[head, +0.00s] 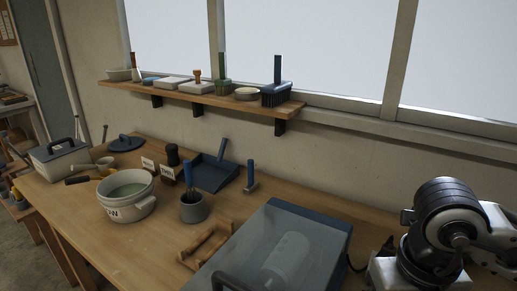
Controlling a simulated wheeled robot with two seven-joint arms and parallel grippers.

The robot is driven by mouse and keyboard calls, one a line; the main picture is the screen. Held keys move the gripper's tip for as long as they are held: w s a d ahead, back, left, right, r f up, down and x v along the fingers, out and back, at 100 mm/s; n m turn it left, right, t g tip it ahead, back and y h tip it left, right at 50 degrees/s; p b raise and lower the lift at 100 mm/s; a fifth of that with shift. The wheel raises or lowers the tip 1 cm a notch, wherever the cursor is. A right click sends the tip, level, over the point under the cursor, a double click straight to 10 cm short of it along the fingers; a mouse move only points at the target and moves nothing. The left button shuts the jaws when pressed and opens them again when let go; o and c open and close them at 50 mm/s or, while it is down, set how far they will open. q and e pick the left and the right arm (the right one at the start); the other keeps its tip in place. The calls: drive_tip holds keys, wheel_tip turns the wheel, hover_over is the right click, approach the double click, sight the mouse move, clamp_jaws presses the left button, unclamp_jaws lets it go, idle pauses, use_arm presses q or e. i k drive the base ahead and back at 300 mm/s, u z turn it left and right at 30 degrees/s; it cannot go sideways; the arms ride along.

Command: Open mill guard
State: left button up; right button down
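The mill guard, a clear-sided cover (252,243) with a dark blue back edge, stands at the front of the bench in the head view. It looks closed over a pale cylinder (288,257) seen through it. A dark handle (232,282) is at its lower left, cut by the frame's bottom edge. My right arm shows at the right edge as black and white links, to the right of the guard. Neither gripper's fingers can be seen.
A wooden rack (206,245) stands just left of the guard. A grey cup with tools (193,208), a white pot (127,196), a blue dustpan (214,172) and a lidded box (60,160) are farther left. A wall shelf (203,97) holds brushes and dishes. The bench's front left is bare.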

sight(219, 279)
drive_tip(key=k, duration=0.9)
